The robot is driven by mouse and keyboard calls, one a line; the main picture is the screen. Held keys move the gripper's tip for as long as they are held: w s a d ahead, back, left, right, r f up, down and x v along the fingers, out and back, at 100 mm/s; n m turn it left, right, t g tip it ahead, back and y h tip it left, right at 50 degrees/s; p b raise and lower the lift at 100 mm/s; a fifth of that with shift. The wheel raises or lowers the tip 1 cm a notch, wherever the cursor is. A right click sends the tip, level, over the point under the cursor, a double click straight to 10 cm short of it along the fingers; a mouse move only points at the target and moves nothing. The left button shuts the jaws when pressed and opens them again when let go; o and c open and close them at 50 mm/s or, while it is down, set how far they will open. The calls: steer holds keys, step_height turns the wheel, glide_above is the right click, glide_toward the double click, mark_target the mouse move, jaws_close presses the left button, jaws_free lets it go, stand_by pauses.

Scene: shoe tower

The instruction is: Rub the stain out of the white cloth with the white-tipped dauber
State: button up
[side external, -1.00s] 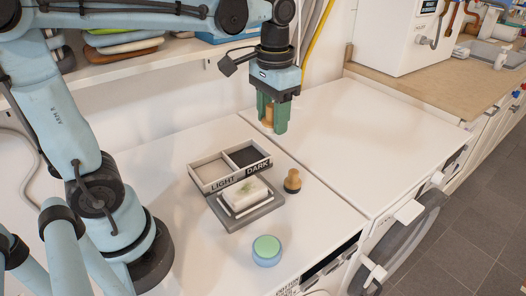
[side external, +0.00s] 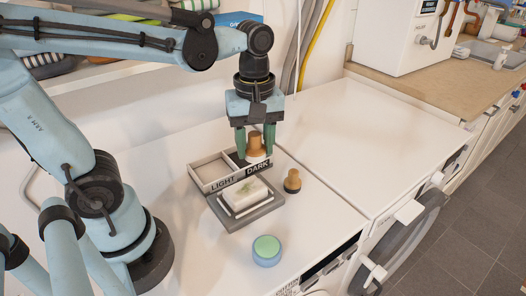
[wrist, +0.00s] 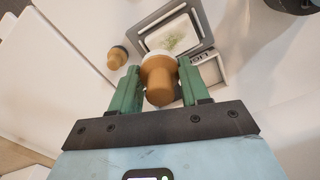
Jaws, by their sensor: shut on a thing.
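My gripper (side external: 254,152) is shut on a dauber with a tan wooden handle (side external: 256,142). In the wrist view the dauber (wrist: 161,84) sits between the green fingers, with its white tip showing at the far end. The white cloth (side external: 238,201) is a folded pad with a green stain (side external: 249,188), on a grey plate. In the wrist view the cloth (wrist: 159,37) lies beyond the dauber. The held dauber is above the DARK compartment, behind the cloth and apart from it. A second dauber with a dark tip (side external: 292,182) stands right of the cloth.
A two-part tray (side external: 208,186) labelled LIGHT and DARK stands behind the cloth. A round tub with a green top (side external: 266,250) stands in front. The worktop to the right (side external: 350,145) is clear.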

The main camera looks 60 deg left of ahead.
steer(key=n, duration=0.1)
steer(key=s+n, duration=0.1)
steer(key=f+n, duration=0.1)
steer(key=n, duration=0.1)
steer(key=shift+s+d+f, duration=0.1)
steer(key=shift+s+d, duration=0.05)
steer(key=shift+s, duration=0.1)
glide_above(250, 194)
steer(key=shift+w+f, duration=0.15)
steer(key=shift+f, duration=2.8)
step_height(250, 194, down, 2)
steer(key=shift+f, duration=0.1)
steer(key=shift+a, duration=0.85)
steer(key=shift+c, duration=0.4)
steer(key=shift+a, duration=1.15)
steer(key=shift+d, duration=2.05)
steer(key=shift+a, duration=1.95)
steer(key=shift+d, duration=2)
steer(key=shift+s+a+r, duration=0.1)
steer(key=shift+r, duration=1.95)
steer(key=shift+s+a+r, duration=0.1)
steer(key=shift+r, duration=1.95)
steer(key=shift+d, duration=0.1)
